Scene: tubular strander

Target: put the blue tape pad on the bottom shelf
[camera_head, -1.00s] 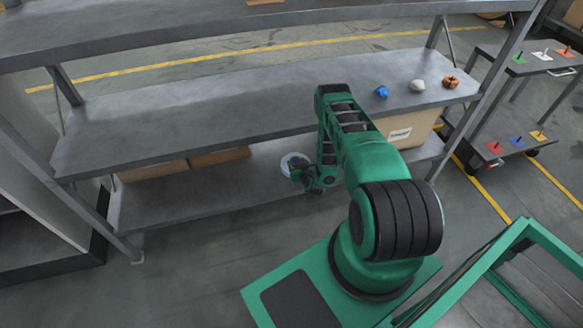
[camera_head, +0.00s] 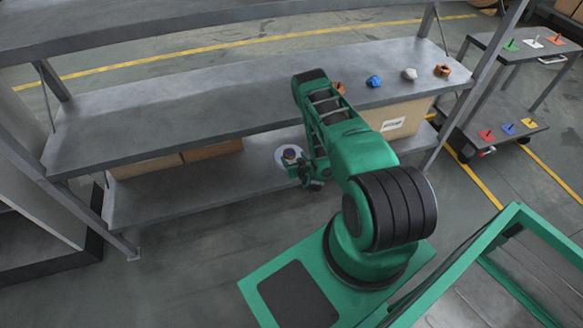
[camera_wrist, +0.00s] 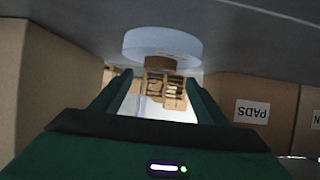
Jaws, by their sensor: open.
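A small pad with a blue top (camera_head: 290,152) and a brownish side stands on a round white disc (camera_head: 279,160) on the bottom shelf (camera_head: 190,192). In the wrist view, which looks upside down, the disc (camera_wrist: 150,42) hangs from the top, with the brown side of the pad (camera_wrist: 160,63) against it. My gripper (camera_head: 299,172) is low at the shelf's front, close to the pad. In the wrist view my gripper (camera_wrist: 158,80) is open with nothing between its fingers. The pad appears just beyond the fingertips.
Cardboard boxes (camera_head: 213,150) stand on the bottom shelf to the left, and a labelled box (camera_head: 398,118) to the right. The middle shelf (camera_head: 180,108) above holds a blue piece (camera_head: 374,81), a grey piece (camera_head: 409,74) and orange-brown pieces (camera_head: 442,70). A cart (camera_head: 490,110) stands at right.

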